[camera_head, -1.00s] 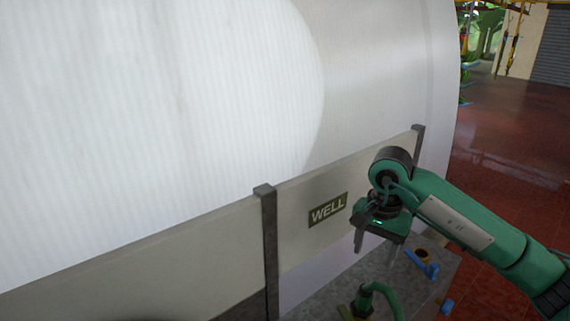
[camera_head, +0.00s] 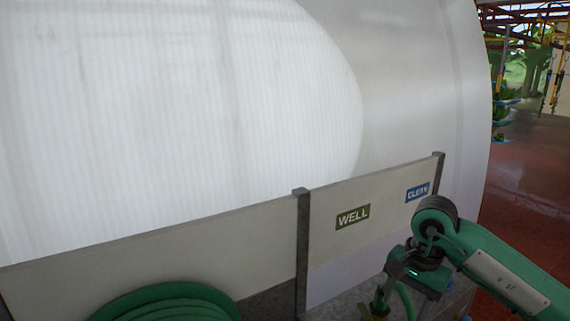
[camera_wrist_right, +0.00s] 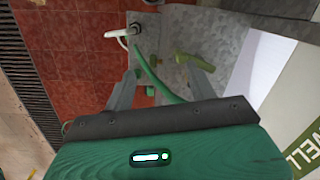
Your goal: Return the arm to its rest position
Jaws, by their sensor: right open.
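My right arm comes in from the lower right of the head view. Its green and dark gripper (camera_head: 408,285) hangs in front of the pale panel, low at the right, with its fingers pointing down. In the right wrist view the gripper (camera_wrist_right: 162,68) has its two grey fingers spread apart, with nothing held between them. A green hose (camera_wrist_right: 158,82) passes behind the gap between the fingers; I cannot tell how far it is from them. My left gripper is not in view.
A large white ribbed tank (camera_head: 200,110) fills the back. The panel bears a WELL sign (camera_head: 352,216) and a CLEAN sign (camera_head: 417,192). A dark post (camera_head: 302,245) and coiled green hose (camera_head: 165,302) stand in front. Red floor (camera_head: 535,200) is open at right.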

